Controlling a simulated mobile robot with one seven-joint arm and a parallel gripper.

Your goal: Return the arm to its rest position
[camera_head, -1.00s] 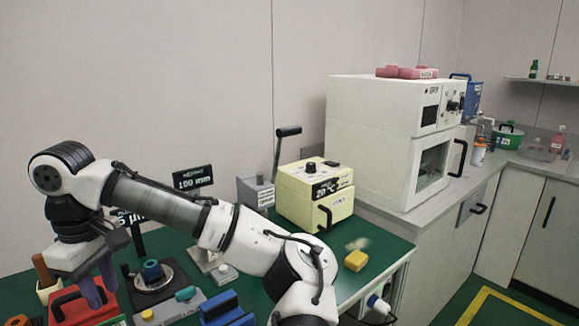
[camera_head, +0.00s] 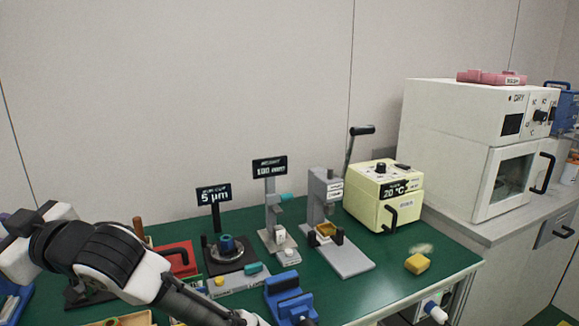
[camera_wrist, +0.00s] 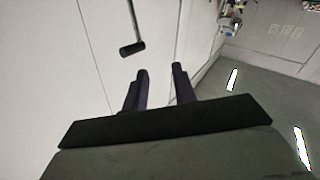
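My gripper (camera_wrist: 160,70) shows in the wrist view with two dark fingers apart and nothing between them, so it is open and empty. Behind the fingers are pale wall and grey floor; they touch nothing there. In the head view my arm (camera_head: 95,255) lies folded across the lower left, over the left end of the green bench (camera_head: 345,220). The gripper itself cannot be made out in the head view.
On the bench stand a 5 µm gauge display (camera_head: 214,195), a 100 mm display (camera_head: 269,167), a grey lever press (camera_head: 325,195), a cream 20 °C box (camera_head: 382,205) and a yellow block (camera_head: 418,264). A white oven (camera_head: 470,150) stands right. A black lever handle (camera_wrist: 132,48) shows in the wrist view.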

